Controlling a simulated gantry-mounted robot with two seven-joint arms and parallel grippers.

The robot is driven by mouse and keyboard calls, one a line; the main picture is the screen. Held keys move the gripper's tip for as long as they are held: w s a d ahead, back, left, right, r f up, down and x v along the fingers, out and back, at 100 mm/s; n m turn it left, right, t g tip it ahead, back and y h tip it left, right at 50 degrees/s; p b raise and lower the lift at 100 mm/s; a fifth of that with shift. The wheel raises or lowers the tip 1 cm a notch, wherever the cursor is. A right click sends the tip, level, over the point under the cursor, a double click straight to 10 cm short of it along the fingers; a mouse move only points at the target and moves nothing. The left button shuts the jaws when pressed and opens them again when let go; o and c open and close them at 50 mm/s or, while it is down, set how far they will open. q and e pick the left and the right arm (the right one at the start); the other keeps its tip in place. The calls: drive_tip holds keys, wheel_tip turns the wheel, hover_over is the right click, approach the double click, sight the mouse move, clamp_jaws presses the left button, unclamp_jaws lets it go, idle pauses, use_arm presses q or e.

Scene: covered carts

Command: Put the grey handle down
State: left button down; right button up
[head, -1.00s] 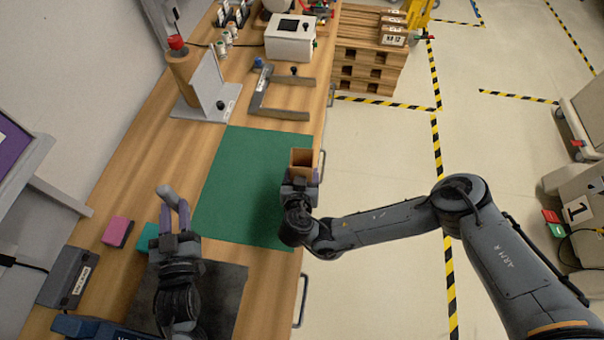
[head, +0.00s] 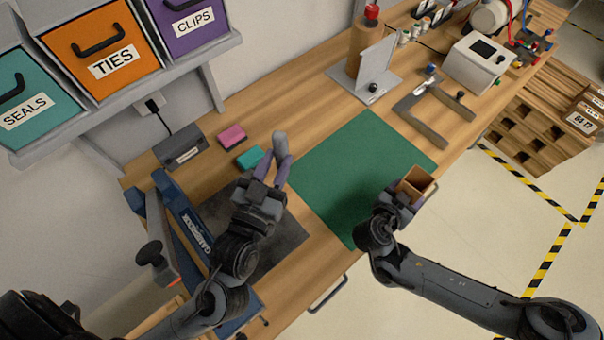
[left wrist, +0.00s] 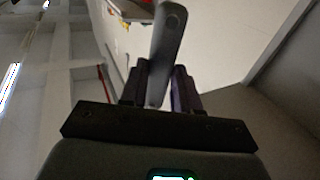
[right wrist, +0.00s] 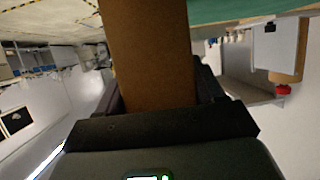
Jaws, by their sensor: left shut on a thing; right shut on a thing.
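The grey handle (head: 280,146) is a rounded grey bar held upright in my left gripper (head: 276,174). It also shows in the left wrist view (left wrist: 166,50), between the two fingers. My left gripper is shut on it above the bench, near the left edge of the green mat (head: 360,165). My right gripper (head: 404,196) is shut on a brown open-topped cardboard box (head: 417,181) over the mat's right edge; the box (right wrist: 150,50) fills the middle of the right wrist view. The handle's lower end is hidden by the fingers.
A dark mat (head: 285,242) lies under my left arm. Pink (head: 232,136) and teal (head: 250,157) blocks lie beside a grey device (head: 180,149). Labelled bins (head: 100,50) hang above. The green mat's middle is clear.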

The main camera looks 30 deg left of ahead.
use_arm(q)
drive_tip(key=s+d+f+h, duration=0.1)
drive_tip(key=s+d+f, duration=0.2)
drive_tip(key=s, duration=0.7)
drive_tip(key=s+d+f+m, duration=0.1)
drive_tip(key=s+d+f, duration=0.1)
drive_tip(key=s, duration=0.8)
drive_tip(key=s+d+f+h, duration=0.1)
drive_tip(key=s+d+f, duration=0.2)
drive_tip(key=s, duration=0.6)
drive_tip(key=shift+w+a+f, duration=0.5)
drive_tip(key=shift+w+a, duration=0.55)
drive_tip(key=shift+a, duration=1.65)
drive_tip(key=shift+w+a+f, duration=0.55)
drive_tip(key=shift+w+a, duration=0.55)
drive_tip(key=shift+a, duration=1.65)
drive_tip(key=shift+w+a+f, duration=0.5)
drive_tip(key=shift+w+a, duration=0.55)
drive_tip(key=shift+a, duration=1.65)
drive_tip(key=shift+f, duration=0.1)
drive_tip(key=c, duration=0.8)
unclamp_jaws()
